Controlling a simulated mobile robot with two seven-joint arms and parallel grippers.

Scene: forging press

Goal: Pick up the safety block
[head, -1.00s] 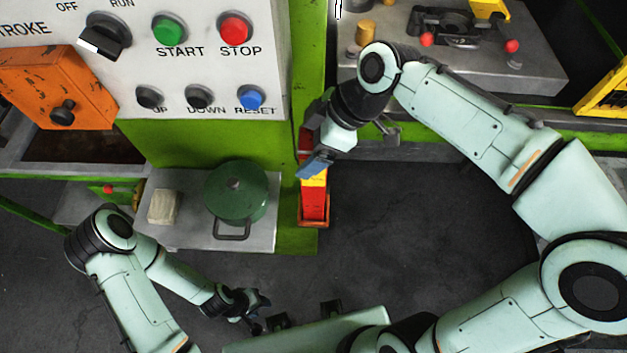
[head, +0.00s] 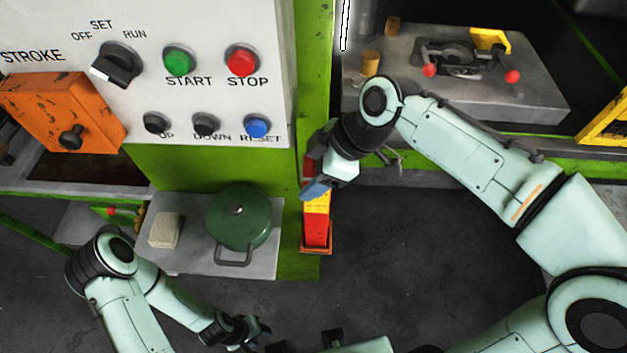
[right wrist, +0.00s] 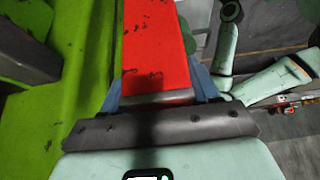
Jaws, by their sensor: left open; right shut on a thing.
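The safety block (head: 316,228) is a tall red and yellow bar. It stands upright against the green press column, its lower end at a small orange-red holder (head: 316,250). My right gripper (head: 317,188) is shut on its upper part, with blue fingertips on it. In the right wrist view the red face of the block (right wrist: 155,40) runs up from between the fingers (right wrist: 158,92). Part of the block is hidden behind the gripper in the head view. My left gripper (head: 252,332) is open and empty at the bottom, away from the block.
A control panel (head: 200,95) with buttons and a knob is above left. A grey shelf (head: 190,262) carries a green lidded pot (head: 239,215) and a pale block (head: 165,231). A grey table (head: 540,95) with a fixture is at upper right. Dark floor right of the block is clear.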

